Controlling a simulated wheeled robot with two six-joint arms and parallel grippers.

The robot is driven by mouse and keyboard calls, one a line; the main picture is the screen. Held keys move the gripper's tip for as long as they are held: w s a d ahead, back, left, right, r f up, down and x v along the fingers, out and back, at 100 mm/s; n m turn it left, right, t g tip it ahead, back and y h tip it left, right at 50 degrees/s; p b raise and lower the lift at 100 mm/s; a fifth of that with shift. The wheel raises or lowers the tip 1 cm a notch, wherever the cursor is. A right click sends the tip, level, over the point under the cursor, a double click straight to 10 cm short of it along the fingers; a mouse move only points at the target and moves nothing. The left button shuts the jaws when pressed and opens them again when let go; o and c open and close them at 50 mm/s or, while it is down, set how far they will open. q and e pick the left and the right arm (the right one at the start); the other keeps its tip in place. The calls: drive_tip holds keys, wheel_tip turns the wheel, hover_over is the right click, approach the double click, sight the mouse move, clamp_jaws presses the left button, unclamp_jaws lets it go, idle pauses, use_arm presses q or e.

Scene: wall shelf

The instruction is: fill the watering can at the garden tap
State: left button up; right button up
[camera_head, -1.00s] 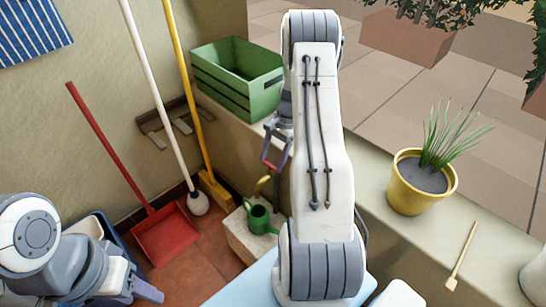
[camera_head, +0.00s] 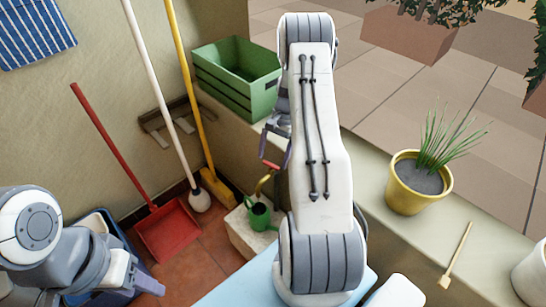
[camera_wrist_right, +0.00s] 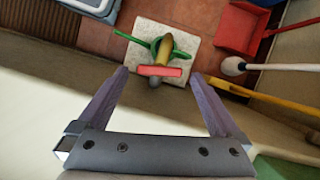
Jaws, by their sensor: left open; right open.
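A green watering can (camera_head: 260,216) stands on a pale stone block (camera_head: 243,236) in the corner by the low wall. In the right wrist view the can (camera_wrist_right: 131,38) shows under the brass tap (camera_wrist_right: 166,48), which hides part of it. The tap has a red handle (camera_wrist_right: 160,71), also seen in the head view (camera_head: 271,165). My right gripper (camera_head: 276,148) is open above the tap. In its wrist view the fingertips (camera_wrist_right: 160,73) lie on either side of the red handle, apart from it. My left gripper (camera_head: 146,286) is open and empty at the lower left.
A green crate (camera_head: 238,85) and a yellow plant pot (camera_head: 418,190) stand on the wall ledge. A red dustpan (camera_head: 170,230), a white-handled mop and a yellow broom (camera_head: 216,187) lean left of the block. A blue bin (camera_head: 100,225) is beside my left arm.

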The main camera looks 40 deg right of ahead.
drive_tip(key=p+v, duration=0.1)
drive_tip(key=v, duration=0.8)
drive_tip(key=shift+r, duration=0.25)
